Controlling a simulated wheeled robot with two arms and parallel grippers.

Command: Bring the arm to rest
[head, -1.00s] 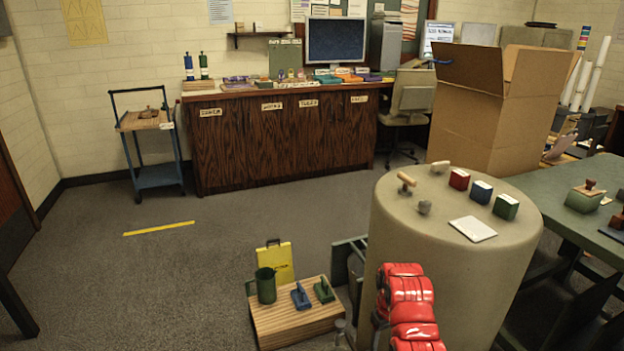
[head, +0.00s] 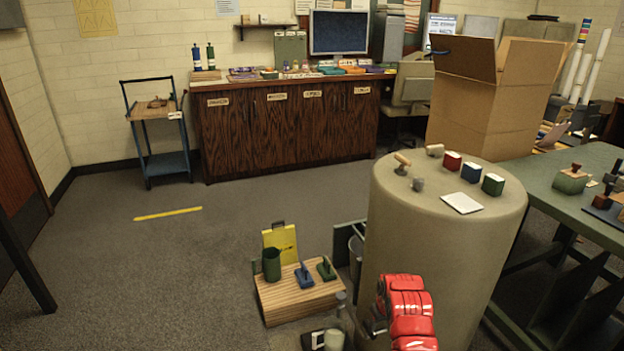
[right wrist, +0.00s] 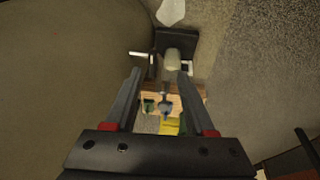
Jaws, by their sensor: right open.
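My right arm, with red covers, comes in at the bottom of the head view. Its gripper (head: 372,322) is small and partly cut off from sight there, beside the lower left side of a round beige pedestal (head: 440,260). In the right wrist view my right gripper (right wrist: 159,73) is open, its two dark fingers apart with nothing held between them. It points down toward the floor. Past the fingers are a wooden box (right wrist: 190,97) and a dark item with a pale cylinder (right wrist: 173,60). My left gripper is not in view.
On the pedestal are small red, blue and green blocks, a white card (head: 461,203) and stamp-like pieces. The wooden box (head: 300,300) with a green mug (head: 271,265) stands left of it. A green table (head: 570,220) is at right. Open carpet lies at left.

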